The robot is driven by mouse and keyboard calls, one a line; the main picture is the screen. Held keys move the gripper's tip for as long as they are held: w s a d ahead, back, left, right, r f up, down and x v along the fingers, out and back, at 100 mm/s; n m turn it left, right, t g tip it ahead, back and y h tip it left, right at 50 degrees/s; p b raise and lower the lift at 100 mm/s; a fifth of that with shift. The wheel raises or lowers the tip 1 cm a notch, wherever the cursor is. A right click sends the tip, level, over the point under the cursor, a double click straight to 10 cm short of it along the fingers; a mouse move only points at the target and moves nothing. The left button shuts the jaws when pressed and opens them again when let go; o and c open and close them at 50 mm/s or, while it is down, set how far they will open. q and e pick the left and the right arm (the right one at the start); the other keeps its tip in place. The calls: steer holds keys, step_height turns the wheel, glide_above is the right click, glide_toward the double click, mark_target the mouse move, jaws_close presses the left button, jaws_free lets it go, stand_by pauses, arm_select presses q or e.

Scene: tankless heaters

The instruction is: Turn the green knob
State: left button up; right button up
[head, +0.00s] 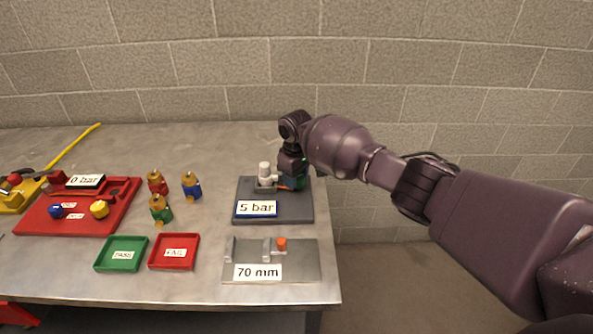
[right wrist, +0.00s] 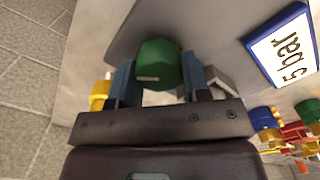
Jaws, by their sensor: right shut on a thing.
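The green knob (right wrist: 160,65) shows in the right wrist view, between the two blue-grey fingers of my right gripper (right wrist: 160,80). The fingers are shut on its sides, and a pale mark shows on its face. In the head view my right gripper (head: 293,178) reaches down over the right part of the dark grey plate (head: 245,211) with the "5 bar" label (head: 257,208). There the knob is mostly hidden by the gripper, with only a bit of green showing. My left gripper is in neither view.
A white-topped fitting (head: 264,172) stands on the plate, left of my gripper. Several brass-topped coloured parts (head: 160,209) stand further left. Green (head: 121,266) and red (head: 174,265) trays and a "70 mm" grey fixture (head: 300,262) lie in front. A red "0 bar" board (head: 115,222) is at left.

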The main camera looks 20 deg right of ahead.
steer(key=shift+m+p, duration=0.8)
steer(key=shift+m, duration=0.3)
steer(key=o, duration=0.9)
steer(key=shift+o, duration=0.2)
steer(key=shift+r, duration=0.1)
step_height(320, 180, up, 11)
steer(key=shift+f, duration=0.2)
